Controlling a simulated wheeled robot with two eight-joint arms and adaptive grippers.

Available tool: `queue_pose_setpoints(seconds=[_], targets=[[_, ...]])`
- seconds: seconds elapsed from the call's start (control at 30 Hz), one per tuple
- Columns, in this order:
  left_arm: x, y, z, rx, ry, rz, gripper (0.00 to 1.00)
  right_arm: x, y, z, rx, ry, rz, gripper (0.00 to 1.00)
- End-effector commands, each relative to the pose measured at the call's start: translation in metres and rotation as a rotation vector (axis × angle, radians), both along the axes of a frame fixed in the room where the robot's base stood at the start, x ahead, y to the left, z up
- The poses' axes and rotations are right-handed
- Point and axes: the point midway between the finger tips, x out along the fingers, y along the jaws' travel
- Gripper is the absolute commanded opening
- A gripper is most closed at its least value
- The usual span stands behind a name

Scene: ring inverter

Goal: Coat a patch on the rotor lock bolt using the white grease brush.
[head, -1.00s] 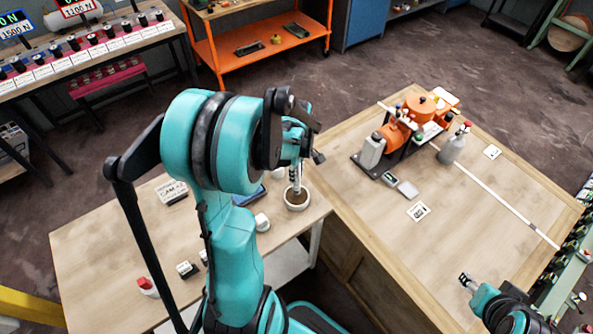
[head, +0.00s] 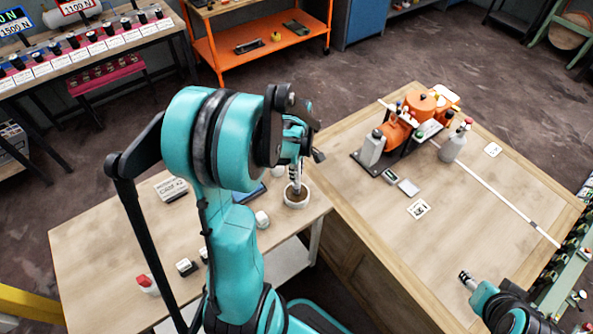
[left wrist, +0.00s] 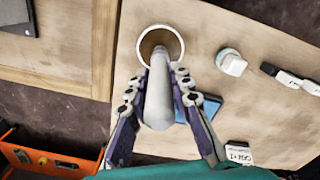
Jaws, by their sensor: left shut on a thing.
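My left gripper (head: 296,162) is shut on the pale handle of the grease brush (left wrist: 157,100), with a finger on each side of it in the left wrist view. The brush points down into a round white cup (head: 297,205) with a brown inside, at the right end of the left table. The cup's rim (left wrist: 181,42) also shows in the left wrist view; the brush tip is hidden. An orange machine (head: 397,130) stands on the right table; I cannot make out the rotor lock bolt on it. My right gripper (head: 465,278) is small at the lower right, empty-looking.
A white round-topped jar (head: 262,220) and a blue flat item (left wrist: 205,108) are near the cup. The front of the right table is clear.

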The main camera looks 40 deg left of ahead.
Motion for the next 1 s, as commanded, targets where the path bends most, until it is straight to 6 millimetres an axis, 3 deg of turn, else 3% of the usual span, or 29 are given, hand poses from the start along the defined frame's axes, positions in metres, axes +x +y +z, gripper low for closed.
queue_pose_setpoints(seconds=[1.0], targets=[[0.0001,0.0,-0.008,0.0,0.0,0.0,0.0,0.0,0.0,-0.0074,0.0,0.0,0.0,0.49]])
